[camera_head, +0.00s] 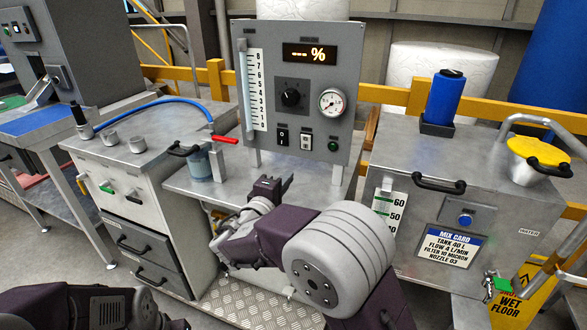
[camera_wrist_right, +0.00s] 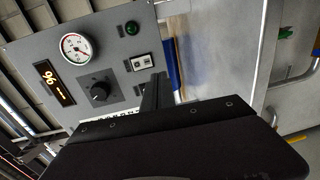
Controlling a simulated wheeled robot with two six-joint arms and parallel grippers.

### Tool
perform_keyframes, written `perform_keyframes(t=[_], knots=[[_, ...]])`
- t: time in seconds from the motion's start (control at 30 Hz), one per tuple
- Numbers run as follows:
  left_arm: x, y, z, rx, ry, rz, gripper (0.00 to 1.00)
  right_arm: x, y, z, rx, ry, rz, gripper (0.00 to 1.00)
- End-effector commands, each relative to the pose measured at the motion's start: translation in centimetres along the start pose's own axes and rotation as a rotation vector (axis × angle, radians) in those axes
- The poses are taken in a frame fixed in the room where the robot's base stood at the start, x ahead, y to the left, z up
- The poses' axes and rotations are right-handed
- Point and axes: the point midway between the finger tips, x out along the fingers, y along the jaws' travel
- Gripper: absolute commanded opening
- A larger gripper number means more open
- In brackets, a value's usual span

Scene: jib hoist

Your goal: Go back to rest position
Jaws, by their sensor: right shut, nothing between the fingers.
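My right gripper (camera_head: 276,186) is in front of the grey control panel (camera_head: 290,75), just below its lower edge and above the metal bench. Its fingers are shut with nothing between them. In the right wrist view the dark fingers (camera_wrist_right: 156,92) point up toward the panel, which appears sideways. The fingers look apart from the panel. My left arm shows only as a dark link and grey joint at the bottom left of the head view. Its gripper is out of the frame.
The panel carries a dial knob (camera_head: 291,97), a gauge (camera_head: 332,102) and switches. A cup and a red-handled lever (camera_head: 225,139) are left of my right gripper. A mixing tank (camera_head: 480,180) with a yellow lid stands right. A drawer cabinet (camera_head: 137,217) stands left.

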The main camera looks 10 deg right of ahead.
Motion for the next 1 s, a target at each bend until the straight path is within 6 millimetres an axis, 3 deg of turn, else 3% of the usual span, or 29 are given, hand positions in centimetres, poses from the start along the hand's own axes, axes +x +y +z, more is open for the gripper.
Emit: perform_keyframes(t=[0.2, 0.47, 0.57, 0.67, 0.73, 0.8, 0.87, 0.9, 1.0], knots=[[-0.1, 0.0, 0.0, 0.0, 0.0, 0.0, 0.36, -1.6, -0.3, 0.0, 0.001, 0.0, 0.0, 0.0], [-0.1, 0.0, 0.0, 0.0, 0.0, 0.0, 0.36, -1.6, -0.3, 0.0, 0.001, -0.001, 0.001, 0.0], [-0.1, 0.0, 0.0, 0.0, 0.0, 0.0, 0.36, -0.8, -0.1, 1.0, 0.006, -0.027, 0.002, 0.0], [-0.1, 0.0, 0.0, 0.0, 0.0, 0.0, 0.36, 2.0, 1.9, 5.6, 0.049, -0.131, 0.016, 0.0], [-0.1, 0.0, 0.0, 0.0, 0.0, 0.0, 0.36, 3.4, 1.3, 11.5, 0.084, -0.269, -0.034, 0.0], [-0.1, 0.0, 0.0, 0.0, 0.0, 0.0, 0.36, 3.3, -1.7, 17.6, 0.133, -0.42, -0.163, 0.0], [-0.1, 0.0, 0.0, 0.0, 0.0, 0.0, 0.36, 2.0, -5.1, 21.9, 0.174, -0.538, -0.304, 0.0], [-0.1, 0.0, 0.0, 0.0, 0.0, 0.0, 0.36, 0.5, -7.6, 24.4, 0.208, -0.61, -0.411, 0.0], [-0.1, 0.0, 0.0, 0.0, 0.0, 0.0, 0.36, -4.6, -13.8, 28.1, 0.325, -0.753, -0.688, 0.0]])
